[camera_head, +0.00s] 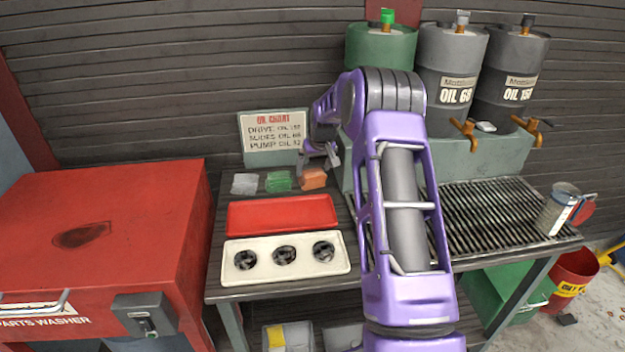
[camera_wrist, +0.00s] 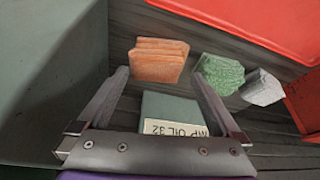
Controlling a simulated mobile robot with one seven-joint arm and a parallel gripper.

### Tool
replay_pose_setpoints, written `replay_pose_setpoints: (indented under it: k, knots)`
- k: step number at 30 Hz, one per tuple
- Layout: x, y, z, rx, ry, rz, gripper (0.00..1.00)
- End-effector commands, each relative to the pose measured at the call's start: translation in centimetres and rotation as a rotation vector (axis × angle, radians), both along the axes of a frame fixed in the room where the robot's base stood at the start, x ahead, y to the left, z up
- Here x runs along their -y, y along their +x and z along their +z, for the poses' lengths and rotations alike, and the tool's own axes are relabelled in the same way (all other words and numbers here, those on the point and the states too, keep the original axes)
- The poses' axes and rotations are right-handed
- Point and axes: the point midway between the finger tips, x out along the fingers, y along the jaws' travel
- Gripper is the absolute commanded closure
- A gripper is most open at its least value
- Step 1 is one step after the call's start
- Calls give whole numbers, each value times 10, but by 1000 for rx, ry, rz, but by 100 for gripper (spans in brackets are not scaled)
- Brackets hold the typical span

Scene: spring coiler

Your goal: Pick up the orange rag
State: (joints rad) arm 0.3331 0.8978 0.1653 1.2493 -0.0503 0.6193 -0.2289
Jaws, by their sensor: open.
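The orange rag (camera_head: 313,178) is a small folded stack on the bench, at the right end of a row of three rags. It also shows in the wrist view (camera_wrist: 158,60), beyond my fingertips and roughly between their lines. My gripper (camera_head: 318,158) hangs just above and behind the rag in the head view, partly hidden by my own arm. In the wrist view its two fingers (camera_wrist: 160,78) are spread apart with nothing between them. The rag looks apart from both fingers.
A green rag (camera_head: 278,181) and a white rag (camera_head: 245,184) lie to the left. A red tray (camera_head: 283,202) and a cream tray (camera_head: 238,277) lie in front. An oil chart sign (camera_head: 275,157) stands behind. A green-grey tank (camera_head: 490,158) stands to the right.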

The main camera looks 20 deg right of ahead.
Motion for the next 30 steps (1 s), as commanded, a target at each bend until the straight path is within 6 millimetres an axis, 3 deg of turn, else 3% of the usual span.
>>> replay_pose_setpoints:
  k: [9, 18, 30]
  knots:
    - [2, 18, -40, -3, 1, 0, 0]
    - [3, 20, -42, -1, 0, 0, 2]
    - [3, 20, -42, -1, 0, 0, 70]
